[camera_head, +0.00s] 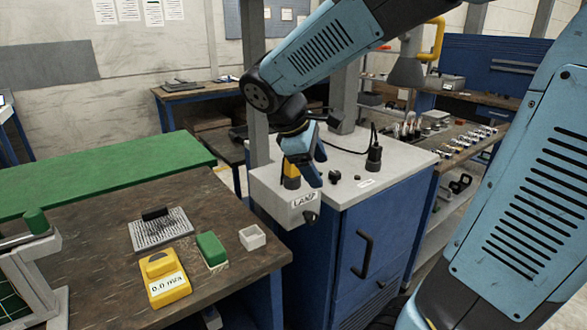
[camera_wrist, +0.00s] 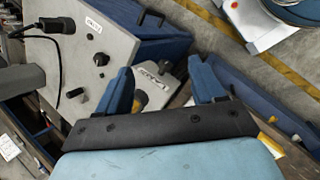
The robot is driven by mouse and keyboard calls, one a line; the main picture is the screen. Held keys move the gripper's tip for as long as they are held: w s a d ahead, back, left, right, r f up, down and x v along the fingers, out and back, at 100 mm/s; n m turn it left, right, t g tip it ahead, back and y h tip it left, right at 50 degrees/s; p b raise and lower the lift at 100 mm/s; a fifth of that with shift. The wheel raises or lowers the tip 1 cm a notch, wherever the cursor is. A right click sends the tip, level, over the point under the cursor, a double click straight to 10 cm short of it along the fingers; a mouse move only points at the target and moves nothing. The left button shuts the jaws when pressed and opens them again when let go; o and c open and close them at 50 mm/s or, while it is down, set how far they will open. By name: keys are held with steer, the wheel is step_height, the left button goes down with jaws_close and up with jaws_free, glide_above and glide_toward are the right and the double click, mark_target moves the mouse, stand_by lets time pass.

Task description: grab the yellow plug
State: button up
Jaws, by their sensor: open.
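The yellow plug (camera_head: 291,177) stands upright on the corner of the grey bench top by the "LAMP" label, with a black base. In the wrist view the plug (camera_wrist: 138,102) is partly hidden behind my left finger and shows just inside it, between the jaws. My gripper (camera_head: 312,165) has blue fingers and hangs over that corner, right beside the plug and overlapping it in the head view. In the wrist view my gripper (camera_wrist: 164,82) is open, with nothing held. Whether a finger touches the plug cannot be told.
A black plug (camera_head: 374,156) with a cable stands further right on the grey top, near small black knobs (camera_head: 335,177). A dark knob (camera_head: 311,217) sticks out of the cabinet's front. The brown table at left holds a yellow meter (camera_head: 163,278) and a green block (camera_head: 212,248).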

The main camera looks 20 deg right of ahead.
steer(key=w+a+f+n+h, duration=0.1)
steer(key=w+a+n+h, duration=0.2)
steer(key=w+n, duration=0.25)
steer(key=n+t+h, duration=0.3)
steer(key=n+h, duration=0.1)
steer(key=n, duration=0.1)
glide_toward(292, 171)
step_height(292, 171, up, 3)
steer(key=w, duration=0.1)
steer(key=x, duration=1.3)
steer(key=shift+w+a+f, duration=0.1)
steer(key=shift+w+f, duration=0.2)
steer(key=shift+w, duration=0.15)
steer(key=shift+c, duration=0.4)
steer(key=c, duration=1)
